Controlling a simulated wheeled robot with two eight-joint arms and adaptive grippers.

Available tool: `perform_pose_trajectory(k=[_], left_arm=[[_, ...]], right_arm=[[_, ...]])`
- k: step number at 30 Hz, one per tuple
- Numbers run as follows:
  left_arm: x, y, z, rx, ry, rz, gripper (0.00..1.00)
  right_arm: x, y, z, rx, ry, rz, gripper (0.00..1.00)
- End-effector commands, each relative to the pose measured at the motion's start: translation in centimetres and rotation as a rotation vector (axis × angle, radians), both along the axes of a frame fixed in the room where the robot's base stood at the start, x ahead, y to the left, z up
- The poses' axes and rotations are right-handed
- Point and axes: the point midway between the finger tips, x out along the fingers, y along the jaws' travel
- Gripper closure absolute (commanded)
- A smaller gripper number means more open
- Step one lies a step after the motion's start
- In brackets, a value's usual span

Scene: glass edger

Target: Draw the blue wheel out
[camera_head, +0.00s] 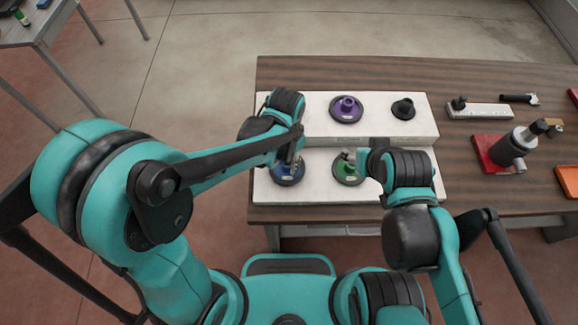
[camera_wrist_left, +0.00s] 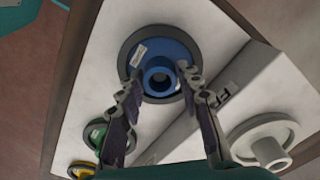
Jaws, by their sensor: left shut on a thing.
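The blue wheel (camera_head: 287,176) sits at the left end of the lower step of a white stepped stand (camera_head: 318,192). It has a dark rim and a raised blue hub, clear in the left wrist view (camera_wrist_left: 163,80). My left gripper (camera_head: 295,158) is above it, its fingers shut on the wheel at either side of the hub (camera_wrist_left: 158,82). The wheel appears to be still at the stand. My right gripper (camera_head: 350,158) is over the green wheel (camera_head: 347,170); its fingers are too small to read.
The upper step bears a purple wheel (camera_head: 346,108), a black wheel (camera_head: 403,108) and a pale wheel (camera_wrist_left: 264,143). A yellow wheel (camera_wrist_left: 80,170) lies beyond the green one. Tools and a grey cylinder (camera_head: 510,148) on a red tray occupy the table's right side.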

Motion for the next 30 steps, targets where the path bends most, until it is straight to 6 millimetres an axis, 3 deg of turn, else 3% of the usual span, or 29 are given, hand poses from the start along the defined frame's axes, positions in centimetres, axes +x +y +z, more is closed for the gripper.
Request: perform_pose_trajectory(k=[14,30], left_arm=[[0.0,0.0,0.4,0.000,0.000,0.000,1.00],[0.0,0.0,3.1,0.000,0.000,0.000,1.00]], right_arm=[[0.0,0.0,0.3,0.000,0.000,0.000,0.48],[0.0,0.0,2.4,0.000,0.000,0.000,0.48]])
